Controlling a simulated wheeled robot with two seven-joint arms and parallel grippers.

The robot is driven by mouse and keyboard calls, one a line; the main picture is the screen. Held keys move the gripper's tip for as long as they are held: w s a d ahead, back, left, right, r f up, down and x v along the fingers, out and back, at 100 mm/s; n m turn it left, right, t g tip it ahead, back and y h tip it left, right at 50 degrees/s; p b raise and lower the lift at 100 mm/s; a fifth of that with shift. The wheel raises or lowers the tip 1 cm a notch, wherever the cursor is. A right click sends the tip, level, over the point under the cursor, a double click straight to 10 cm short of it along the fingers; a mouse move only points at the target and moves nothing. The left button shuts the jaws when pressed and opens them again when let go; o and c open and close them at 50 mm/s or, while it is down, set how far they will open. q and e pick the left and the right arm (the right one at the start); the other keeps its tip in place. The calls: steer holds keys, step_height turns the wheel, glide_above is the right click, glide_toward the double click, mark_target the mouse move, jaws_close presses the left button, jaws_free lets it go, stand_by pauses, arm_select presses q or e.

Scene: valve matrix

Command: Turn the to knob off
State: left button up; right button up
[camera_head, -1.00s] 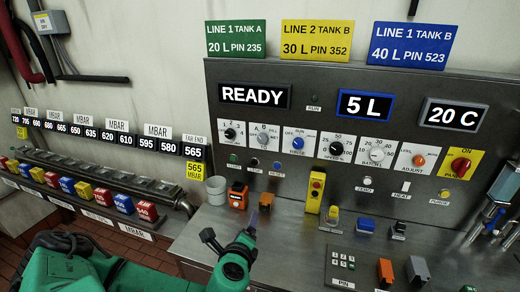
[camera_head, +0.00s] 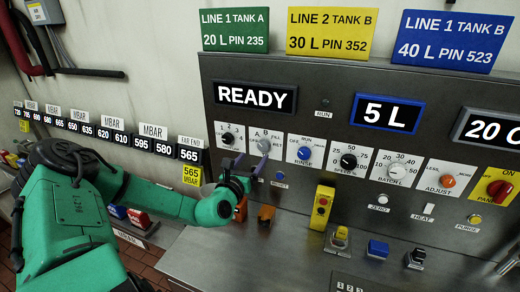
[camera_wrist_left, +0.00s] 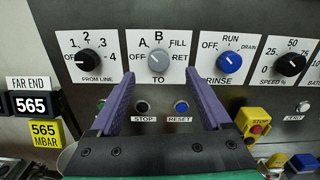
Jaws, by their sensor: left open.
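The TO knob (camera_head: 263,146) is a grey round knob on a white plate on the steel panel. In the left wrist view the TO knob (camera_wrist_left: 159,60) is marked OFF, A, B, FILL and RET; I cannot tell surely which mark it points at. My left gripper (camera_head: 249,166) is open, with its purple fingers pointing at the panel just below the knob. In the wrist view the left gripper (camera_wrist_left: 165,88) has empty jaws, and the knob shows beyond and slightly above the fingertips, between them. My right gripper is not in view.
The black FROM LINE knob (camera_wrist_left: 86,60) is left of the TO knob and the blue RINSE knob (camera_wrist_left: 229,62) is right. The STOP button (camera_wrist_left: 144,106) and RESET button (camera_wrist_left: 181,107) sit below.

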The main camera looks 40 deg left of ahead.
mark_target(263, 147)
arm_select(q)
steer(key=w+a, duration=0.1)
steer(key=w, duration=0.1)
steer(key=w+f+b, duration=0.1)
steer(key=w+a+b, duration=0.1)
steer(key=w, duration=0.1)
steer(key=shift+w+a+f, duration=0.35)
steer(key=shift+f, duration=0.05)
steer(key=shift+x, duration=1.15)
steer(key=shift+d+r, duration=0.15)
steer(key=shift+r, duration=0.2)
steer(key=shift+s+d+r, duration=0.1)
steer(key=shift+r, duration=0.05)
steer(key=shift+c, duration=0.9)
steer(key=shift+w, duration=0.2)
steer(key=c, duration=0.5)
jaws_close()
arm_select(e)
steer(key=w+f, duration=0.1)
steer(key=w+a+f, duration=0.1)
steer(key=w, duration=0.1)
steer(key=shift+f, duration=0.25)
